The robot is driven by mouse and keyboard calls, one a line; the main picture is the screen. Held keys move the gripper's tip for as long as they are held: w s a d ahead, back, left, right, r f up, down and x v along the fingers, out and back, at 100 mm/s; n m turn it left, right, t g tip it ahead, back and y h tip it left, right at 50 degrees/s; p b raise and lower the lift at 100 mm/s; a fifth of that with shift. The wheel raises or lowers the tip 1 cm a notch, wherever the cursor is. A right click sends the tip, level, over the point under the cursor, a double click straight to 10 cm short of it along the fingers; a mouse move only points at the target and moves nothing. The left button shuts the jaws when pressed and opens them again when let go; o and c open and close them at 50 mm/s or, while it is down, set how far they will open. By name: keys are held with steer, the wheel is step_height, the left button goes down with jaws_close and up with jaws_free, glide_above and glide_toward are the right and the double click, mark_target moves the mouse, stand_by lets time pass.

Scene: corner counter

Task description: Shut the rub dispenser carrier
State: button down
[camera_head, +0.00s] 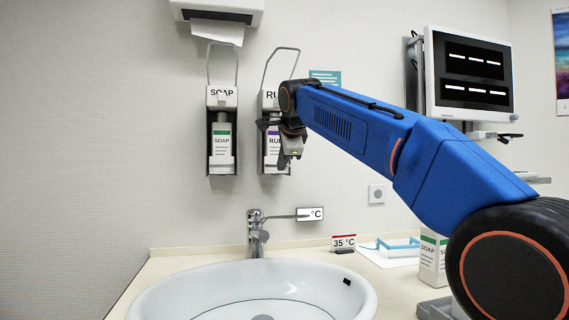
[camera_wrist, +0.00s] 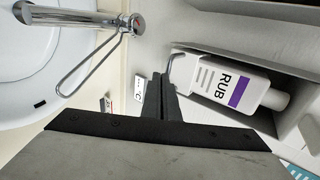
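The rub dispenser carrier (camera_head: 269,100) is a grey-white wall holder marked "RU", partly hidden by my arm and gripper. A white bottle labelled RUB with a purple band (camera_head: 271,143) sits inside it. In the wrist view the bottle (camera_wrist: 232,82) lies sideways in the picture, inside the grey-walled carrier (camera_wrist: 220,45); the bottle's front is exposed. My gripper (camera_head: 288,160) is in front of the carrier's lower part in the head view. In the wrist view its dark fingers (camera_wrist: 159,92) are together and empty, beside the bottle's base end. I cannot tell whether they touch the carrier.
The soap carrier (camera_head: 221,97) with its bottle hangs to the left, and a paper towel dispenser (camera_head: 222,12) is above. Below are a faucet (camera_head: 256,233) and basin (camera_head: 150,296).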

steer(key=shift+w+a, duration=0.2)
steer(key=shift+w, duration=0.5)
steer(key=shift+w+a, duration=0.15)
steer(key=shift+w, duration=0.5)
